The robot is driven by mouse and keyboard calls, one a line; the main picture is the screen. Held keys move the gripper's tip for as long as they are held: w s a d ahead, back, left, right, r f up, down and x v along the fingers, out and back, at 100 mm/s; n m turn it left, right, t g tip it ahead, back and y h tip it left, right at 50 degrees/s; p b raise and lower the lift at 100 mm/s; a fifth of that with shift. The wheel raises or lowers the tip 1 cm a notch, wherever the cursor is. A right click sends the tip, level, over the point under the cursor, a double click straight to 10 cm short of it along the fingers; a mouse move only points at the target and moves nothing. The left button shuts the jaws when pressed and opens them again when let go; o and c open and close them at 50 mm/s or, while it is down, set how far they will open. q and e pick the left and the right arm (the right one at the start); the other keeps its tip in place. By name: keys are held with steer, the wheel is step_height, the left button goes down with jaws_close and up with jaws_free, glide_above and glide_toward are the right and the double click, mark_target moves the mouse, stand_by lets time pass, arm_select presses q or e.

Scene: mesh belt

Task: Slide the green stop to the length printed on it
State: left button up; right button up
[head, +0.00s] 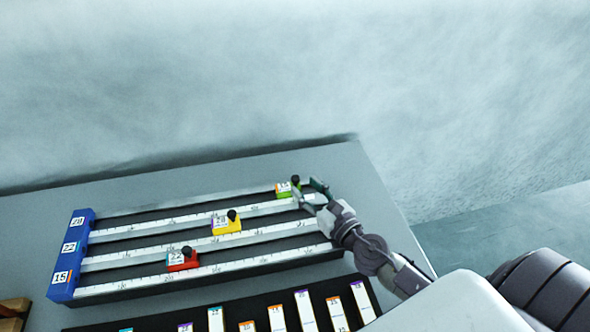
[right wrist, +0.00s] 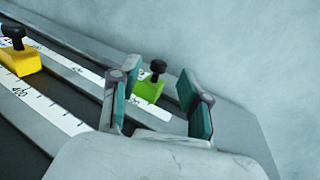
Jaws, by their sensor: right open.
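The green stop (head: 283,191) with a black knob sits near the right end of the farthest rail of the ruled fixture. Its white label is too small to read surely. My right gripper (head: 312,191) is open, just right of the green stop in the head view. In the right wrist view the green stop (right wrist: 147,90) shows beyond and between the open fingers (right wrist: 158,82), nearer the left one. I cannot tell whether a finger touches it. My left gripper is not in view.
A yellow stop (head: 227,226) and a red stop (head: 182,262) sit on the nearer rails. A blue end block (head: 64,272) with printed numbers closes the left end. Several labelled strips (head: 305,308) lie in a dark tray in front. The table (head: 374,180) is clear at right.

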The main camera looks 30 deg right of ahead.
mark_target(297, 180)
steer(key=w, duration=0.5)
steer(key=shift+a+p, duration=0.4)
jaws_close()
